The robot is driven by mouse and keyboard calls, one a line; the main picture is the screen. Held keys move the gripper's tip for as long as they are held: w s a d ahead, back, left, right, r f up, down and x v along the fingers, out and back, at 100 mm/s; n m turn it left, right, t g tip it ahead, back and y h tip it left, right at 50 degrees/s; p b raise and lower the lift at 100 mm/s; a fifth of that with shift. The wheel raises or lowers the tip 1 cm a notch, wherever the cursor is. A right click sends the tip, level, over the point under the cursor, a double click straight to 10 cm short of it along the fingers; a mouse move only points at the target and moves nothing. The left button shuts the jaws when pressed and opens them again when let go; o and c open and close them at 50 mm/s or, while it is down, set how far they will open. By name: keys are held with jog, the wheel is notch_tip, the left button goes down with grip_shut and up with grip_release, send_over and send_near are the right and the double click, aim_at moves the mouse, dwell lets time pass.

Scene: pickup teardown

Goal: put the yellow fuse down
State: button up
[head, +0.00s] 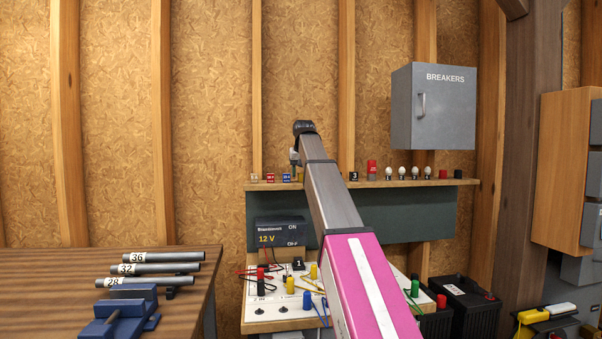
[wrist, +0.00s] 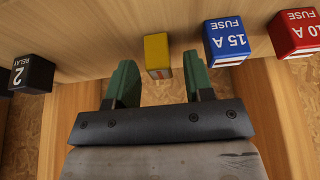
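The yellow fuse (wrist: 157,55) is on the wooden shelf (wrist: 95,45) in the wrist view, between a black relay marked 2 (wrist: 32,73) and a blue 15 A fuse (wrist: 228,40). My gripper (wrist: 158,66) is open, with one green finger on each side of the yellow fuse. A gap shows between the fuse and each finger, so it is not gripped. In the head view my arm reaches up to the shelf (head: 440,182) and hides most of the gripper and the yellow fuse.
A red 10 A fuse (wrist: 296,30) stands beyond the blue one. White bulbs (head: 402,172) and a red part (head: 372,170) stand further right on the shelf. The grey breakers box (head: 432,107) hangs above. A test board (head: 275,325) lies below.

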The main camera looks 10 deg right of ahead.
jog(key=v, duration=1.2)
